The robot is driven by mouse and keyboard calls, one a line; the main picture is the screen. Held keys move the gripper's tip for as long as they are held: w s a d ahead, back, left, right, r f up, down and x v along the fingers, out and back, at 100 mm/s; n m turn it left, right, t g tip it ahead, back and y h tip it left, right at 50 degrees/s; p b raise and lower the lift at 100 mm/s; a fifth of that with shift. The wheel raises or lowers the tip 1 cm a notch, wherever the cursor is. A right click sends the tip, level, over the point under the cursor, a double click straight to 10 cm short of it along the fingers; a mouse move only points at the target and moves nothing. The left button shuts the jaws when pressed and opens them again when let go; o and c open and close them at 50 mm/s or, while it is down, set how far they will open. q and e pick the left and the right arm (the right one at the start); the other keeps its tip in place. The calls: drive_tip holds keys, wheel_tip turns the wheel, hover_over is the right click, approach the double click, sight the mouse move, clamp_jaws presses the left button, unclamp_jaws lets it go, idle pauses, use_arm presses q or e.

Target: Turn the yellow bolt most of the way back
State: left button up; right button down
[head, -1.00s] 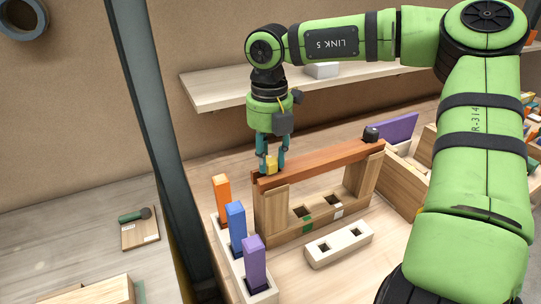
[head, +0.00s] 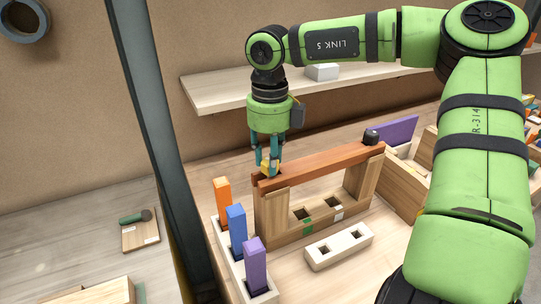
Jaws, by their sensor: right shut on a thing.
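The yellow bolt (head: 265,168) sits at the left end of the reddish-brown beam (head: 320,158). My right gripper (head: 268,167) points down over that end, its fingers shut on the bolt and partly hiding it. The beam rests across the top of a wooden frame (head: 270,212). A dark bolt (head: 371,136) stands at the beam's right end. My left gripper is not in view.
A pale block with square holes (head: 338,247) lies in front of the frame. Orange (head: 222,190), blue (head: 237,220) and purple (head: 255,260) pegs stand in a holder at the left. A shelf (head: 225,92) runs behind my arm. A dark post (head: 165,150) stands left.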

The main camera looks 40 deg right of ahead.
drive_tip(key=shift+r+n, duration=0.1)
drive_tip(key=shift+n, duration=0.2)
drive_tip(key=c, duration=0.8)
unclamp_jaws()
drive_tip(key=shift+a, duration=0.1)
wheel_tip(320, 180, up, 12)
drive_tip(key=shift+r, duration=0.1)
